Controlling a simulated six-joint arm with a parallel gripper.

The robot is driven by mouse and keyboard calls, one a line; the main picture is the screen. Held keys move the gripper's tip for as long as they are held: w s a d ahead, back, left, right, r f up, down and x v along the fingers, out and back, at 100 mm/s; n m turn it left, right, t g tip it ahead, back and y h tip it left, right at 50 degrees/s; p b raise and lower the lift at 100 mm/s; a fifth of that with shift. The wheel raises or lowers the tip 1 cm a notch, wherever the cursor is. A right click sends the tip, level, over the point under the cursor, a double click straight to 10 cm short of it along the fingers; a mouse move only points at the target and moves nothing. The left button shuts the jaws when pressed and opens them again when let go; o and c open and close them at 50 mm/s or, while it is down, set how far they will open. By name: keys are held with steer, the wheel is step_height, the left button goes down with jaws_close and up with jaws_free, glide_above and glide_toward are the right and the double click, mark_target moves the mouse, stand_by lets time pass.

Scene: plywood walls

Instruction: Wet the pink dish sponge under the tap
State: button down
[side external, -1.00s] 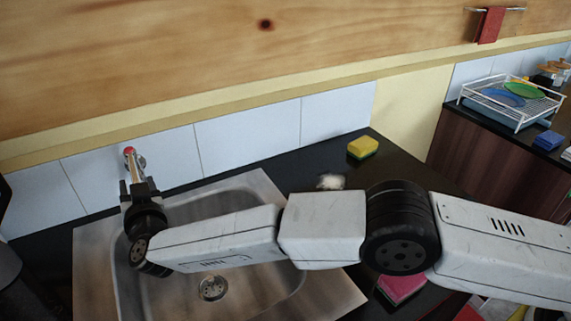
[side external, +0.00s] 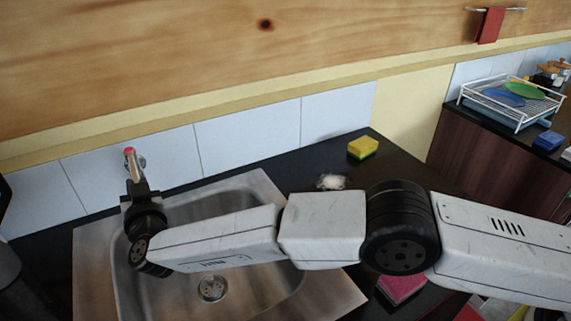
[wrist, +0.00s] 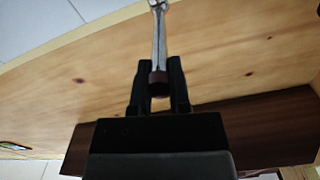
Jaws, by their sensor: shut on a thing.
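The tap (side external: 133,168), a chrome rod with a red end, stands at the back wall behind the sink (side external: 245,190). My gripper (side external: 139,188) is at the tap, shut on it. In the wrist view my gripper (wrist: 158,78) has one dark finger on each side of the chrome tap (wrist: 159,45), near its dark reddish end. The pink dish sponge (side external: 402,288) lies on the dark counter to the right of the sink, partly hidden by my arm. It does not show in the wrist view. I see no running water.
A yellow-green sponge (side external: 362,147) and a small whitish thing (side external: 331,182) lie on the counter behind my arm. A dish rack (side external: 512,103) with plates stands on the far right counter. A red cloth (side external: 490,25) hangs on the wall. My arm spans the sink.

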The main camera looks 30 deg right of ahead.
steer(key=shift+d, duration=0.15)
stand_by(0.8)
steer(key=shift+w+d+n+g+y, duration=0.2)
steer(key=shift+d+n+y, duration=0.7)
steer(key=shift+y, duration=0.35)
steer(key=shift+w+d+n+g+y, duration=0.15)
steer(key=shift+d+n+y, duration=0.55)
steer(key=shift+d+y, duration=0.4)
steer(key=shift+a, duration=0.15)
steer(key=c, duration=0.6)
jaws_free()
steer(key=shift+s, duration=0.2)
steer(key=shift+v, duration=3.75)
